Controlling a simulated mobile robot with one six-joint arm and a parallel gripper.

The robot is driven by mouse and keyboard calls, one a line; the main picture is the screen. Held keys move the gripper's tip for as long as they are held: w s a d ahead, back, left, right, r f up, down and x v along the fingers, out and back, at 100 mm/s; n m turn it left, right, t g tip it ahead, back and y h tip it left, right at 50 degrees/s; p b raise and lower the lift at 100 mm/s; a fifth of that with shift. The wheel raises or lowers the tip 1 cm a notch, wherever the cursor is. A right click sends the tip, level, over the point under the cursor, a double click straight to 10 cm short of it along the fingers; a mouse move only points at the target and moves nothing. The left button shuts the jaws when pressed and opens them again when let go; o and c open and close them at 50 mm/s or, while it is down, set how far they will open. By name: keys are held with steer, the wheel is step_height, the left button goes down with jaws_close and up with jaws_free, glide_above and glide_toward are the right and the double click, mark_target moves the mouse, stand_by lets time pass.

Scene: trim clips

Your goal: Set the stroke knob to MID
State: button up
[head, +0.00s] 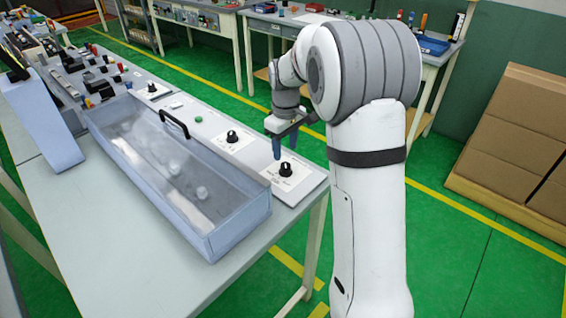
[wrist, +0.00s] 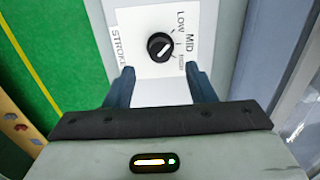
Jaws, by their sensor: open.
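The stroke knob (wrist: 160,47) is a round black knob with a white pointer line, on a white plate (wrist: 140,22) marked STROKE, LOW, MID and HIGH. In the wrist view the line slants from lower left to upper right; its upper-right end points between LOW and MID, though I cannot tell which end is the pointer. In the head view the knob (head: 286,169) sits at the near right end of the panel. My gripper (head: 283,150) is just above and behind it, open. In the wrist view its blue fingers (wrist: 161,82) are spread, empty, and apart from the knob.
A clear-lidded box (head: 165,170) with a black handle (head: 174,124) stands left of the knob. Another black knob (head: 231,136) and a third (head: 152,88) lie farther along the panel. A green button (head: 198,119) is between them. The table front (head: 90,225) is bare.

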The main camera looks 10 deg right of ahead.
mark_target(285, 165)
step_height(285, 165, down, 6)
steer(key=shift+s+f, duration=0.1)
steer(key=shift+f, duration=0.05)
stand_by(0.3)
